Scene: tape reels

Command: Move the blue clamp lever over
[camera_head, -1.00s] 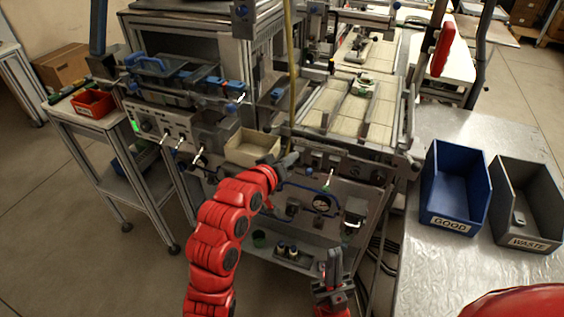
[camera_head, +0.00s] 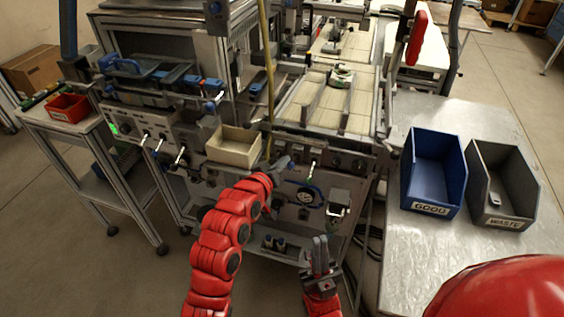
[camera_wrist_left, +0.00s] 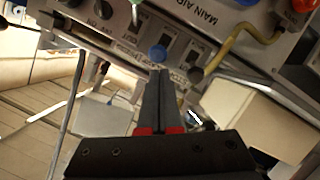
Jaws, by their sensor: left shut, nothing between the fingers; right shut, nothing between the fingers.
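Blue lever-like handles (camera_head: 213,86) show on the machine's left part in the head view; which one is the clamp lever I cannot tell. A round blue knob (camera_wrist_left: 158,53) on the grey control panel lies just beyond my left fingertips in the left wrist view; whether they touch is unclear. My left gripper (camera_head: 285,162) is shut and empty, in front of the panel, right of the beige tray. It also shows in the left wrist view (camera_wrist_left: 160,72). My right gripper (camera_head: 320,242) is shut and empty, lower, in front of the machine's lower front.
The beige tray (camera_head: 225,160) and a yellow hose (camera_head: 268,75) are close to my left gripper. White-tipped toggles (camera_head: 311,170) stick out of the panel. A blue bin (camera_head: 452,205) and a grey bin (camera_head: 527,210) stand on the metal table at right.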

